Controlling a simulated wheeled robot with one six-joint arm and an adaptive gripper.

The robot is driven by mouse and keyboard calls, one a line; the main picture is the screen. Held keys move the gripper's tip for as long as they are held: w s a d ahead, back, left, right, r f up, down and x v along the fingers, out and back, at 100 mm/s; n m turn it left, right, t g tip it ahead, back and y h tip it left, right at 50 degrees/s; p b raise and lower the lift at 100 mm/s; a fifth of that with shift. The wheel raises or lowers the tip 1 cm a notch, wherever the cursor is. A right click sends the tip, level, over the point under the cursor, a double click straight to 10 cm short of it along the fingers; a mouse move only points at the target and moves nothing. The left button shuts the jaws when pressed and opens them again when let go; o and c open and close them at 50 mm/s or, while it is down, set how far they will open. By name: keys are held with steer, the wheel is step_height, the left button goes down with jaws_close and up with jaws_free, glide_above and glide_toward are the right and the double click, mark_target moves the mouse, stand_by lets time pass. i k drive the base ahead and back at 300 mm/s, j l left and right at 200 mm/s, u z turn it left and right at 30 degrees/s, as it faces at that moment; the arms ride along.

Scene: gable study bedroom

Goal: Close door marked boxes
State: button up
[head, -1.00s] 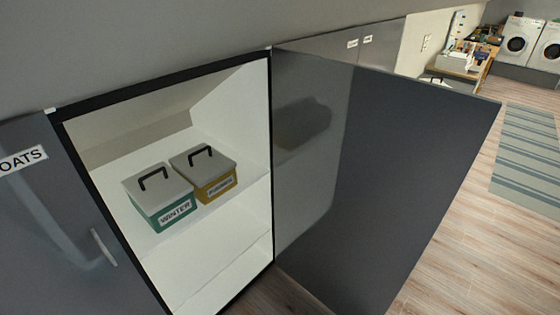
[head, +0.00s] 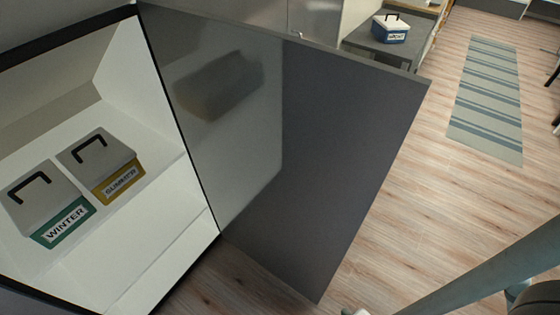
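A grey cupboard door (head: 330,150) stands wide open, swung out from the cupboard into the room. Its glossy inner face shows a reflection, and no label on it is visible. The open cupboard (head: 125,80) has white inside walls and a shelf. On the shelf stand a green box (head: 65,228) with a grey lid, marked WINTER, and a yellow box (head: 118,187), marked SUMMER. Part of my arm shows at the lower right, to the right of the door and apart from it. My gripper is not in view.
A blue box with a white lid (head: 391,30) stands on a grey surface (head: 385,46) behind the door. A striped rug (head: 487,95) lies on the wood floor. The floor (head: 420,200) right of the door is clear up to my arm.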

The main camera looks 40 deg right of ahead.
mark_target(292, 142)
steer(key=i+l, duration=0.1)
steer(key=l, duration=0.9)
steer(key=i+l, duration=0.15)
steer(key=l, duration=0.4)
steer(key=i+l, duration=0.1)
steer(key=l, duration=0.4)
steer(key=i+l, duration=0.1)
steer(key=l, duration=0.4)
steer(key=l+u, duration=0.35)
steer(key=l, duration=0.5)
steer(key=l+u, duration=0.3)
steer(key=l, duration=0.6)
steer(key=u, duration=0.95)
steer(key=k+j+u, duration=0.2)
steer(key=j, duration=0.15)
